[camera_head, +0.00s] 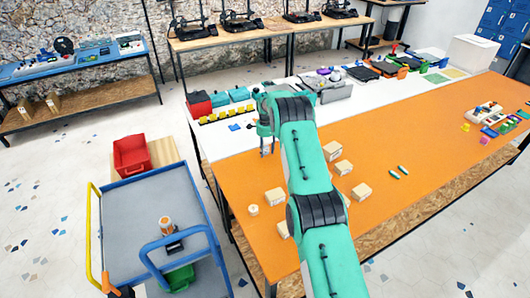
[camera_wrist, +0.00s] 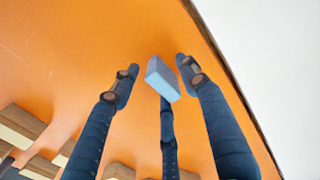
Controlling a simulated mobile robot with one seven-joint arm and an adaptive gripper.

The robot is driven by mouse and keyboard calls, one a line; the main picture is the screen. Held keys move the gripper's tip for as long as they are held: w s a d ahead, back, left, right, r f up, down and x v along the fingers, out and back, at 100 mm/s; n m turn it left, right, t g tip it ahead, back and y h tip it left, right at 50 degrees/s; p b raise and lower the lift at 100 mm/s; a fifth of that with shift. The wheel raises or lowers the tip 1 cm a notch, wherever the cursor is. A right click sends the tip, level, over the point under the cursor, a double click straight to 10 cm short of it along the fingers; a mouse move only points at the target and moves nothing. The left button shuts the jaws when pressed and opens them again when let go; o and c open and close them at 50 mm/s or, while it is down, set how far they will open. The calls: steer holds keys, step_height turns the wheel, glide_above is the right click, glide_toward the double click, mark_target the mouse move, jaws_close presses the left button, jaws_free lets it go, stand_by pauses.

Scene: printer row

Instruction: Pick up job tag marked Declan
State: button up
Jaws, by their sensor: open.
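In the wrist view a small light-blue block (camera_wrist: 162,79) shows among the fingertips of my gripper (camera_wrist: 158,72). The fingers are spread, and I see gaps between them and the block. No name is readable on it, so I cannot tell whether it is the Declan job tag. In the head view my gripper (camera_head: 267,143) is over the left far part of the orange table top (camera_head: 420,140), near the white strip. The block is not clearly seen there; my arm and gripper cover that spot. No tag marked Declan can be read in either view.
Several wooden blocks (camera_head: 361,192) lie around my arm on the orange top. Two small teal pieces (camera_head: 394,175) lie to the right. Yellow pieces (camera_head: 222,116) and teal boxes (camera_head: 239,94) line the white strip (camera_head: 215,143). A blue-handled cart (camera_head: 140,205) stands at left.

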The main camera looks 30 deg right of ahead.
stand_by(0.3)
steer(key=c, duration=1)
steer(key=shift+r, duration=0.2)
steer(key=shift+r, duration=0.75)
steer(key=shift+s+a+r, duration=0.1)
steer(key=shift+s+r, duration=0.1)
steer(key=shift+r, duration=0.25)
steer(key=shift+s+r, duration=0.15)
steer(key=shift+r, duration=0.3)
steer(key=s+a, duration=0.1)
steer(key=s, duration=0.4)
steer(key=s+a+r, duration=0.1)
steer(key=s+a, duration=0.1)
steer(key=s, duration=0.2)
steer(key=s+a+p, duration=0.1)
steer(key=s, duration=0.4)
steer(key=shift+s+a+r, duration=0.15)
steer(key=shift+s+a, duration=0.1)
steer(key=shift+s, duration=0.05)
steer(key=shift+c, duration=0.2)
